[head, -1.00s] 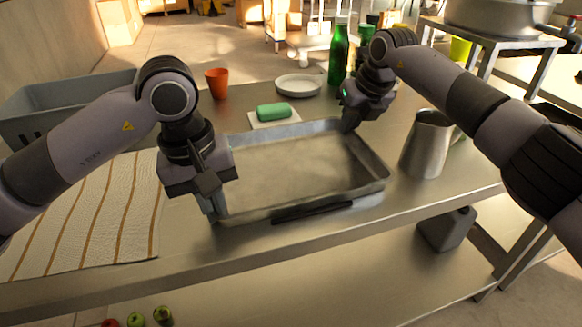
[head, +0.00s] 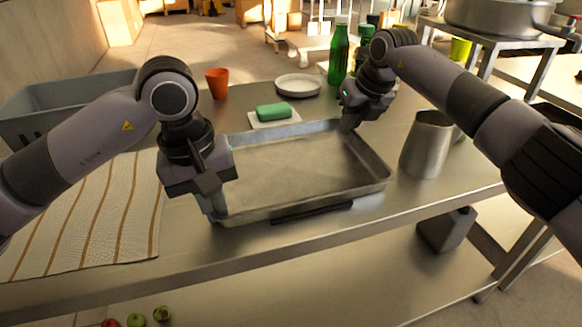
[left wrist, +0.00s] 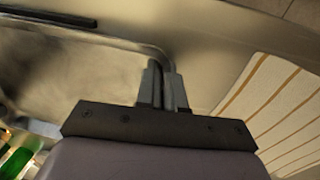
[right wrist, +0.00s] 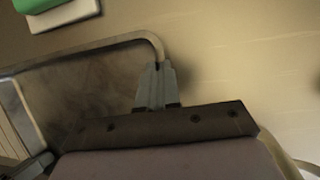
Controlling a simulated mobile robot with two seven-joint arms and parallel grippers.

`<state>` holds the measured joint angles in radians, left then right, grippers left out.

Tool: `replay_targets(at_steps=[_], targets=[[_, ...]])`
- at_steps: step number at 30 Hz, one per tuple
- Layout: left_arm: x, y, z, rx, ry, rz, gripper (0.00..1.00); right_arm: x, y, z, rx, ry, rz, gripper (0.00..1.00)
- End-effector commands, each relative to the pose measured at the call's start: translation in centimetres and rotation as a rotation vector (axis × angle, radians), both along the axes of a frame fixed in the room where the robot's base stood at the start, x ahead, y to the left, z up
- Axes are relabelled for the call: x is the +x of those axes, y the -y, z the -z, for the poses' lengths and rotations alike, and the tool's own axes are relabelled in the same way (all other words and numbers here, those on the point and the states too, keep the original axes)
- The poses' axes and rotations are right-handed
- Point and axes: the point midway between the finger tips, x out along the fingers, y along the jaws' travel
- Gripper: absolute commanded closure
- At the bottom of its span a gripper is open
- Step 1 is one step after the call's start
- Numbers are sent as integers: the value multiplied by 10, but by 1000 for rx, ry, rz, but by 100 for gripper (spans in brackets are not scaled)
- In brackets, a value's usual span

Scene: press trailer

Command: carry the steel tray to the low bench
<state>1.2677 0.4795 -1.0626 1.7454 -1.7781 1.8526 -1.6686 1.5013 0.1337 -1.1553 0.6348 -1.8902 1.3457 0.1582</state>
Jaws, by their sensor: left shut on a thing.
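The steel tray (head: 300,170) is a shallow, empty rectangular pan on the steel worktable. My left gripper (head: 212,203) is at its left end, with its fingers closed on the rim; the left wrist view shows these fingers (left wrist: 163,85) on either side of the rim. My right gripper (head: 348,125) is at the tray's far right corner; the right wrist view shows its fingers (right wrist: 156,85) close together over the rim. The tray looks level, and I cannot tell whether it touches the tabletop. I cannot tell which surface is the low bench.
A metal pitcher (head: 426,145) stands close to the tray's right. A green sponge (head: 273,111), a white plate (head: 298,85), an orange cup (head: 217,83) and a green bottle (head: 338,55) are behind it. A striped cloth (head: 90,220) and a grey bin (head: 60,100) are left.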

Motion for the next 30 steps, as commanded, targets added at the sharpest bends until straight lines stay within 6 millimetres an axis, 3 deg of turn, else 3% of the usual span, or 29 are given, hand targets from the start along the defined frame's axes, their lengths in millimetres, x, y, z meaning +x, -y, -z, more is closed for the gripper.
replay_targets(at_steps=[10, 24, 30], targets=[[0, 0, -8, -1, 1, 0, 100, 1, 0, -9, 0, 4, 1, 100], [0, 0, -46, 0, 0, 0, 100, 1, 1, -47, 0, 3, 1, 100], [0, 0, -51, 0, 0, 0, 100, 1, 1, -52, 0, 3, 1, 100]])
